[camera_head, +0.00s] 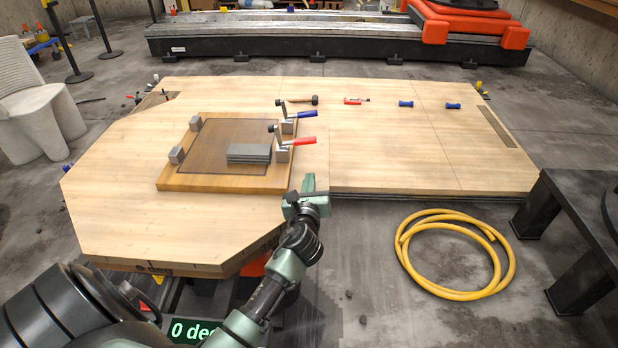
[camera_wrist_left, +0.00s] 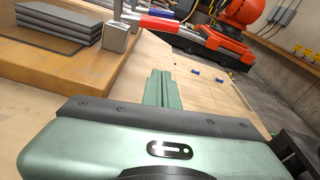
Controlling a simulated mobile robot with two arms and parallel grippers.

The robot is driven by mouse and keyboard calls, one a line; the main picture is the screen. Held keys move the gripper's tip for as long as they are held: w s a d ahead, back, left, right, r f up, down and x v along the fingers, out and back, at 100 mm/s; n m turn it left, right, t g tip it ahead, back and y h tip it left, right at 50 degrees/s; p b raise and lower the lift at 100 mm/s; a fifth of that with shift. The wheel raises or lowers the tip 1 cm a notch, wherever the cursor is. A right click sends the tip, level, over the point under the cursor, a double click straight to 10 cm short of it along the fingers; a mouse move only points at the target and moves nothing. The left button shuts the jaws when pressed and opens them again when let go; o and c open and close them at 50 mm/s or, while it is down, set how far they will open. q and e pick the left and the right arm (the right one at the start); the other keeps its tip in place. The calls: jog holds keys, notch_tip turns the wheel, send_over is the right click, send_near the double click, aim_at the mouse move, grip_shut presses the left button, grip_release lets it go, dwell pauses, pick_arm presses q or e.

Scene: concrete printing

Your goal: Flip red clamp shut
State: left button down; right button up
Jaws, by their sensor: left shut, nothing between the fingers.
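The red-handled clamp (camera_head: 297,142) is mounted at the right edge of the wooden board (camera_head: 222,184), beside a stack of grey plates (camera_head: 249,153). Its red handle sticks out to the right. In the left wrist view the red handle (camera_wrist_left: 160,24) shows near the top, above and beyond my fingers, beside a metal block (camera_wrist_left: 117,37). My left gripper (camera_head: 308,183) is shut and empty, just in front of and below the red clamp, apart from it. Its closed green fingers also show in the left wrist view (camera_wrist_left: 158,88). My right gripper is out of view.
A blue-handled clamp (camera_head: 299,115) sits behind the red one on the same board. A hammer (camera_head: 300,101), a red tool (camera_head: 355,101) and two blue items (camera_head: 405,104) lie along the back of the table. The table's right half (camera_head: 420,150) is mostly clear. A yellow hose (camera_head: 405,258) lies on the floor.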

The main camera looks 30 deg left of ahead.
pick_arm(q)
jog(key=b+x, duration=0.1)
jog(key=x, duration=0.6)
jog(key=shift+w+a+f, duration=0.1)
jog(key=shift+w+a, duration=0.1)
jog(key=shift+w, duration=0.05)
jog(key=r+p, duration=0.1)
jog(key=r, duration=0.2)
jog(key=shift+w+a+p, duration=0.2)
jog(key=shift+a+p, duration=0.15)
jog(key=shift+p, duration=0.05)
jog(key=shift+a+r, duration=0.15)
jog(key=shift+r, duration=0.25)
jog(key=shift+w, duration=0.1)
